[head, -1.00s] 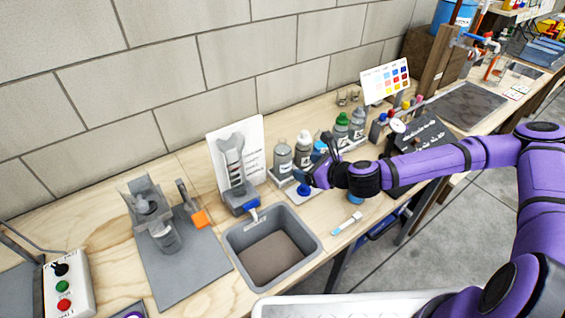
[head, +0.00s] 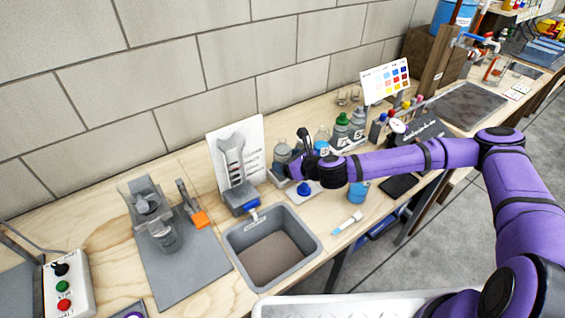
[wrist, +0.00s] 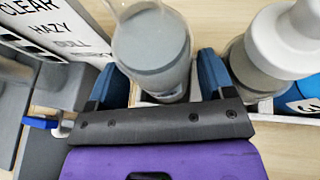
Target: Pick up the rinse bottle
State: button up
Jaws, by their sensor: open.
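My gripper (head: 300,142) is open at the row of bottles behind the sink. In the wrist view its two blue fingers (wrist: 158,82) stand to either side of a clear, open-topped bottle with grey contents (wrist: 152,45), with a gap showing at the left finger. This bottle shows in the head view (head: 281,154) just left of the gripper. A white-capped bottle (wrist: 285,38) stands close to the right finger in the wrist view; in the head view my gripper hides most of it. No readable label shows which one is the rinse bottle.
A sign board (head: 247,150) is close on the left. The grey sink (head: 312,248) lies in front.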

jog(key=shift+w+a+f, duration=0.25)
jog(key=shift+w+a, duration=0.2)
jog(key=shift+c, duration=0.3)
jog(key=c, duration=0.8)
jog(key=shift+c, duration=0.2)
jog(key=shift+r, duration=0.15)
